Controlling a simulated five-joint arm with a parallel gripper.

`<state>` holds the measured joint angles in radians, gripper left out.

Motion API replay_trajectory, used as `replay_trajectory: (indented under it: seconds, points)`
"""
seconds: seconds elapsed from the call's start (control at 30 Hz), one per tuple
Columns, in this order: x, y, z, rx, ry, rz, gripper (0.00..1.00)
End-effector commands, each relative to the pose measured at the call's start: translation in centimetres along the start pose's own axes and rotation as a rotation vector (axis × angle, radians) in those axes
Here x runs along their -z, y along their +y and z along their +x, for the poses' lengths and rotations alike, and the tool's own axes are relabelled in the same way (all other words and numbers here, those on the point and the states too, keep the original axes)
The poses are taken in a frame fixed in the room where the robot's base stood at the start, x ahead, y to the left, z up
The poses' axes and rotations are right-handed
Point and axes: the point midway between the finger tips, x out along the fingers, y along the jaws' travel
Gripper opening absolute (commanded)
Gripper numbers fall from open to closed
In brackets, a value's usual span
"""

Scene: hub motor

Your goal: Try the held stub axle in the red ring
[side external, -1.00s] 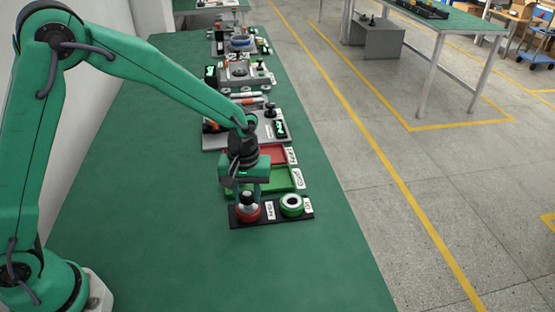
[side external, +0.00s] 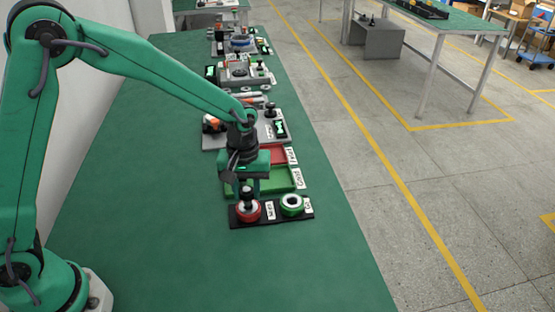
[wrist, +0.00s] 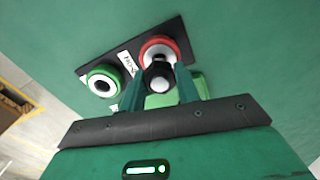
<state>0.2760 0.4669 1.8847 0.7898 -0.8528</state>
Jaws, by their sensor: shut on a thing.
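The red ring (side external: 247,214) sits at the left of a dark strip on the bench, and it shows at the top of the wrist view (wrist: 153,42). My gripper (side external: 248,191) is over it with its fingers pointing down. In the wrist view my gripper (wrist: 158,84) is shut on the stub axle (wrist: 160,72), a dark and pale round-ended part. The axle also shows in the side view (side external: 247,195), lined up over the red ring. I cannot tell whether its lower end is inside the ring or just above it.
A green ring (side external: 292,205) with a white centre sits beside the red one on the dark strip (side external: 271,219), with labels by both. A green tray (side external: 283,181) and a red tray (side external: 280,153) lie behind. The bench in front (side external: 290,270) is clear.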

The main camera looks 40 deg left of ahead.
Motion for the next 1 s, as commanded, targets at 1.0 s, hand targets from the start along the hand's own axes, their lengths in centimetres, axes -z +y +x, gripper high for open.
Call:
replay_trajectory:
  seconds: [1.0]
  points:
    - [0.0, 0.0, -3.9, -0.001, 0.001, 0.0, 0.03]
